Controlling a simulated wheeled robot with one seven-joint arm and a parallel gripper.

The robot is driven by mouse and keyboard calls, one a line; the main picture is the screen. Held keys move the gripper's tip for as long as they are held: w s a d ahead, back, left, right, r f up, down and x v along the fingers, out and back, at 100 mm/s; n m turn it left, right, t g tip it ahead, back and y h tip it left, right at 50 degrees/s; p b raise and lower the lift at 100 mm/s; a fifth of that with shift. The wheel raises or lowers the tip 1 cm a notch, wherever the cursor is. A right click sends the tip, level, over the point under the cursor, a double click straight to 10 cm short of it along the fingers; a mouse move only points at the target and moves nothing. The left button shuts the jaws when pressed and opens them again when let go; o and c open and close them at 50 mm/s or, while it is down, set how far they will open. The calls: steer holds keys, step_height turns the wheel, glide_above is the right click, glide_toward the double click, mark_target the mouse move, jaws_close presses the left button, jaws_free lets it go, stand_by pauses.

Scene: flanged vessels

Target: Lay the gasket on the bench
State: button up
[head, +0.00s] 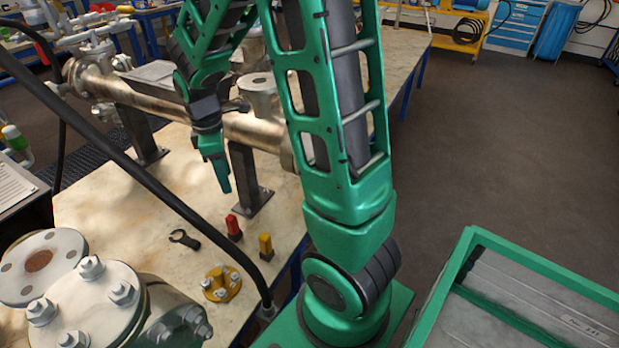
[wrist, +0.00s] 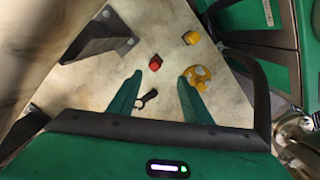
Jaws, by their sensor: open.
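My gripper (head: 222,186) is over the bench (head: 115,205), pointing down, with nothing seen between its fingers. In the wrist view its two green fingers (wrist: 159,80) stand apart. A small dark ring-like piece with a short tail (head: 184,238) lies flat on the bench. It also shows between the fingers in the wrist view (wrist: 147,97), below them on the bench. I cannot tell whether this piece is the gasket or a tool. No other loose piece is clearly a gasket.
A red block (head: 233,227), a yellow block (head: 265,246) and a yellow bolted flange (head: 221,283) stand on the bench. A steel pipe on stands (head: 250,127) runs behind my gripper. A bolted vessel (head: 90,305) fills the front left. Bare bench lies left of the dark piece.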

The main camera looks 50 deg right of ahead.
steer(key=s+d+r+m, duration=0.1)
steer(key=s+r+m, duration=0.2)
steer(key=s+m, duration=0.2)
steer(key=s+d+r+m, duration=0.2)
steer(key=s+m, duration=0.4)
steer(key=s, duration=0.5)
steer(key=s+d+r+m+y, duration=0.1)
steer(key=s+d+r+m, duration=0.1)
steer(key=s+m, duration=0.4)
steer(key=s+r, duration=0.1)
steer(key=s, duration=0.2)
steer(key=shift+d+r, duration=0.15)
steer(key=shift+r, duration=0.2)
steer(key=shift+w, duration=0.1)
steer(key=shift+w+f, duration=0.25)
steer(key=shift+w, duration=0.35)
